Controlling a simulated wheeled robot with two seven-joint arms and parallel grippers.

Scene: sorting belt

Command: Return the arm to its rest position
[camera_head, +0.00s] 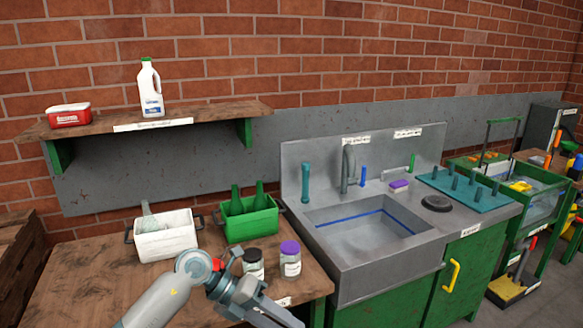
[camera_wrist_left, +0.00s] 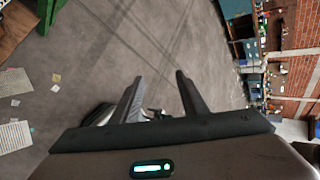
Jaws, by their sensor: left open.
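My left arm reaches in from the bottom of the head view, over the front of the wooden table (camera_head: 80,285). My left gripper (camera_head: 278,312) is at the table's front edge, below two jars, and its jaws are apart. In the left wrist view the two fingers of the gripper (camera_wrist_left: 160,82) stand apart with nothing between them, above grey floor (camera_wrist_left: 125,45). My right arm and gripper are not in view.
Near my left arm stand a dark-lidded jar (camera_head: 253,263), a purple-lidded jar (camera_head: 290,260), a white bin (camera_head: 165,238) and a green bin with bottles (camera_head: 248,226). A sink (camera_head: 360,228) is right of them. A shelf (camera_head: 210,108) hangs above.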

